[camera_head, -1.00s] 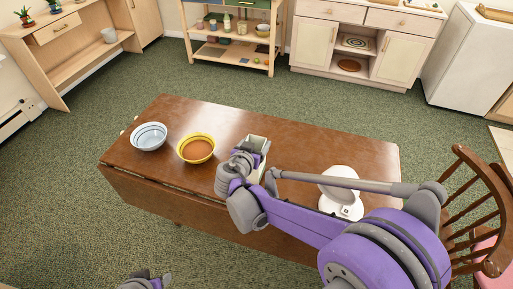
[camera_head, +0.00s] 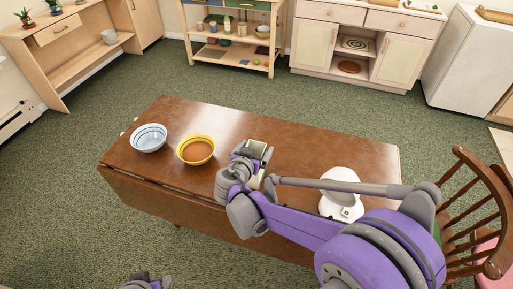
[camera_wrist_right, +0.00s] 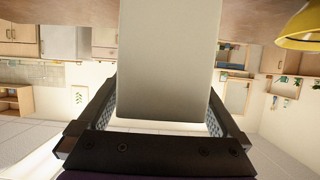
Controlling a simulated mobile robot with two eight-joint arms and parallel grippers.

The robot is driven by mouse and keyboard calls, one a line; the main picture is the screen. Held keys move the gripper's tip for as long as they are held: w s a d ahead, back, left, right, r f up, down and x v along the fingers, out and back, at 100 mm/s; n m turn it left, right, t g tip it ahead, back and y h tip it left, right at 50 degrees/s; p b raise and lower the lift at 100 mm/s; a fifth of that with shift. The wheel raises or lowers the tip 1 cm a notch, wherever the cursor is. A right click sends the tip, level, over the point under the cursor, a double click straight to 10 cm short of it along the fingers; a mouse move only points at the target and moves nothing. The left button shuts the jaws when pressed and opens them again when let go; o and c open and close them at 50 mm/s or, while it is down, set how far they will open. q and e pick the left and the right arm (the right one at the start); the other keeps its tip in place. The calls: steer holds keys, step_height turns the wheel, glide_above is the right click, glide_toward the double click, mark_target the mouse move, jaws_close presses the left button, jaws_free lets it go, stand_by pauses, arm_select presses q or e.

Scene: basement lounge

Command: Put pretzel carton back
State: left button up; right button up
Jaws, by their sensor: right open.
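The pretzel carton, seen as a plain pale grey box (camera_wrist_right: 165,60) in the right wrist view, stands between the two fingers of my right gripper (camera_wrist_right: 160,115). The fingers are open, one on each side of it. In the head view my right gripper (camera_head: 254,153) is over the middle of the brown table (camera_head: 330,150) and mostly hides the carton. The carton's printed face is not visible. Only a small part of my left gripper (camera_head: 148,282) shows at the bottom edge of the head view, too little to tell its state.
A blue-white bowl (camera_head: 149,138) and a yellow bowl (camera_head: 196,150) stand left of my right gripper. A white object (camera_head: 340,187) is on the right of the table, partly behind my arm. A wooden chair (camera_head: 480,210) stands at right. A shelf unit (camera_head: 235,55) stands beyond the table.

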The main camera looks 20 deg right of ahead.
steer(key=v, duration=1.2)
steer(key=s+d+f+n+g+y, duration=0.3)
steer(key=s+d+f+g, duration=0.2)
steer(key=s+d, duration=0.5)
steer(key=s+a+f+n+y, duration=0.1)
steer(key=s+n+y, duration=0.1)
steer(key=s, duration=0.3)
steer(key=s+a+f+n+g+y, duration=0.1)
steer(key=s+f+y, duration=0.1)
steer(key=s, duration=0.4)
steer(key=shift+s+n+y+p, duration=0.3)
steer(key=shift+n+p, duration=0.1)
steer(key=shift+p, duration=0.05)
